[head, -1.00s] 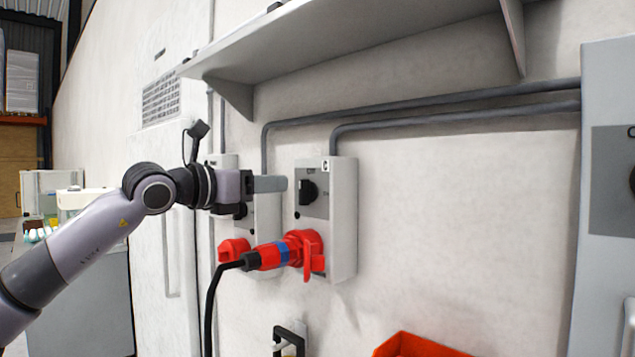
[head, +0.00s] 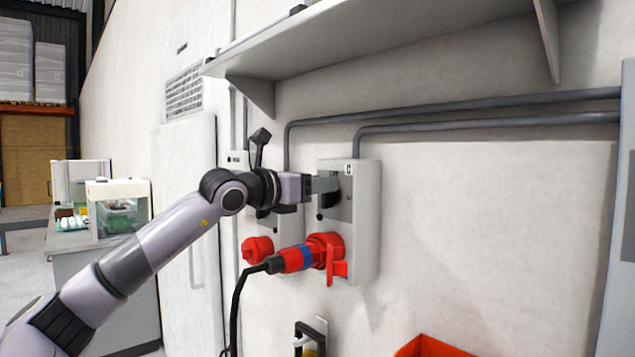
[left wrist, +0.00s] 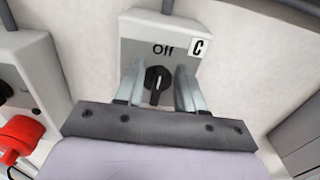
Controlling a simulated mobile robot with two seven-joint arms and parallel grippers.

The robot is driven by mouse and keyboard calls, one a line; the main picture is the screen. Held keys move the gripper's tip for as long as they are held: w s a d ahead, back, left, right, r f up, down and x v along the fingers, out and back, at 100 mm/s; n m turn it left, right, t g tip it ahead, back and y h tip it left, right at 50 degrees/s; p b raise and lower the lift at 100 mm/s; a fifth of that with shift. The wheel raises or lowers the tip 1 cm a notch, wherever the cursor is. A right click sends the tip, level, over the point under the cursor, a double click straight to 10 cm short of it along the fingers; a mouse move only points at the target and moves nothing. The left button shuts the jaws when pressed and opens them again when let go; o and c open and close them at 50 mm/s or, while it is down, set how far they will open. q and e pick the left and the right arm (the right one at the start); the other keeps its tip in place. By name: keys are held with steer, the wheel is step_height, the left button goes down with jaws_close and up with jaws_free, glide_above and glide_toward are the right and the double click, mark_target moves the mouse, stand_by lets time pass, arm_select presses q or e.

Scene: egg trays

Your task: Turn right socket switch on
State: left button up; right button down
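The right socket box (head: 366,220) is a grey wall unit marked C, with a black rotary switch (left wrist: 157,84) on its upper part. In the left wrist view the word "Off" shows above the knob. A red plug (head: 294,259) with a black cable sits in its red socket below. My left gripper (head: 322,186) is at the switch. In the left wrist view (left wrist: 160,90) its fingers are apart, one on each side of the knob, with gaps visible. In the head view the fingers hide part of the knob. My right gripper is not in view.
The left socket box (head: 237,160) with a red socket (head: 257,249) is partly behind my left arm. A grey shelf (head: 400,40) and conduits (head: 480,107) run above. A red bin (head: 430,347) and a black bracket (head: 308,340) are below.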

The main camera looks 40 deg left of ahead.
mark_target(343, 196)
arm_select(q)
jaws_close()
steer(key=m, duration=0.2)
steer(key=shift+d+f+m+b, duration=0.15)
steer(key=shift+d+m+b, duration=0.2)
steer(key=shift+m+b, duration=0.05)
steer(key=m, duration=0.3)
steer(key=shift+d+f+m, duration=0.1)
steer(key=shift+d+m, duration=0.2)
steer(key=shift+d, duration=0.05)
steer(key=m, duration=0.3)
steer(key=f+m, duration=0.1)
steer(key=m, duration=0.1)
steer(key=shift+s+d+m+b, duration=0.1)
steer(key=shift+d+m+b, duration=0.2)
steer(key=shift+d+b, duration=0.1)
steer(key=m, duration=0.3)
steer(key=f+m, duration=0.1)
steer(key=m, duration=0.2)
steer(key=shift+d, duration=0.15)
